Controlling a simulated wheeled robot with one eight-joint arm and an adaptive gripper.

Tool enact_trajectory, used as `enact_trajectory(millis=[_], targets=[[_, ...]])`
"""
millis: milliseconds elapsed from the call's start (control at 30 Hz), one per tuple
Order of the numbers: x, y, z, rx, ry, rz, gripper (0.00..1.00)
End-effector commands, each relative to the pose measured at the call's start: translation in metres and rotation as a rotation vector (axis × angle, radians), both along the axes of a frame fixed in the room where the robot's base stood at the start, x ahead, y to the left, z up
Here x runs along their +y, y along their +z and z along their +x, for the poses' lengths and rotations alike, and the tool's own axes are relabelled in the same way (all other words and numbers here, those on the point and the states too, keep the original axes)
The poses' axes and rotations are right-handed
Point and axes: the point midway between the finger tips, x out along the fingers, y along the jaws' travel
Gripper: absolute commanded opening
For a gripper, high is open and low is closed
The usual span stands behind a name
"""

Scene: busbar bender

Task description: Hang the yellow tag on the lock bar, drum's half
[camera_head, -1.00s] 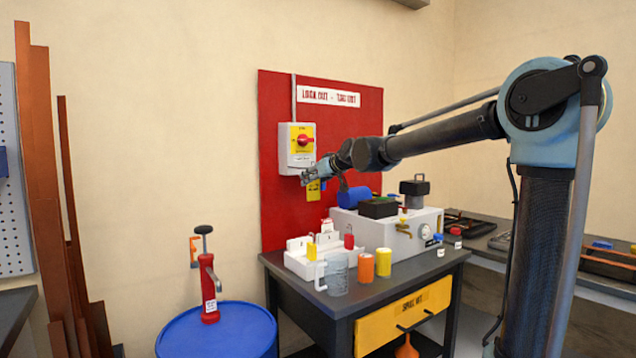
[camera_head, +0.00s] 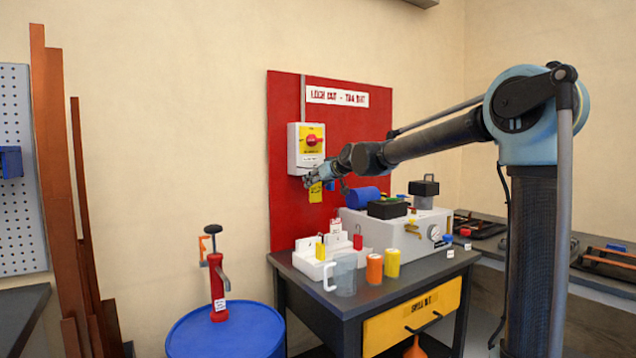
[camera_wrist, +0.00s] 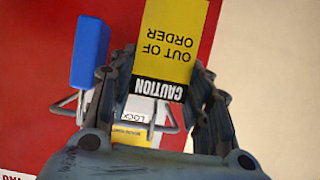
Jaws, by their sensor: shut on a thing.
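The yellow caution tag (camera_head: 315,193) hangs below my gripper (camera_head: 314,179), under the isolator switch (camera_head: 307,148) on the red board. In the wrist view my gripper (camera_wrist: 168,90) is shut on the tag (camera_wrist: 172,50), whose lettering appears upside down. The lock bar (camera_wrist: 170,125) is a grey metal loop by the fingers, in front of the white isolator. A blue piece (camera_wrist: 90,52) hangs at its left part, away from the drum. The tag is on the drum's side of it. The fingers hide whether the tag's hole is around the bar.
The blue drum (camera_head: 225,333) with a red hand pump stands at the lower left. The bench (camera_head: 345,300) below the board carries a white tray, a clear mug, orange and yellow cylinders and a grey box.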

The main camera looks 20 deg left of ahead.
Motion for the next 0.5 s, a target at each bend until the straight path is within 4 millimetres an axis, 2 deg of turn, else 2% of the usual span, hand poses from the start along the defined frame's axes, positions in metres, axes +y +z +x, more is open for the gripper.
enact_trajectory(millis=[367,400,467,500], targets=[[-0.0001,-0.0017,0.0,0.0,0.0,0.0,0.29],[-0.0001,-0.0017,0.0,0.0,0.0,0.0,0.54],[-0.0001,-0.0016,0.0001,0.0,0.0,0.0,0.68],[-0.0001,-0.0016,0.0001,0.0,0.0,0.0,0.68]])
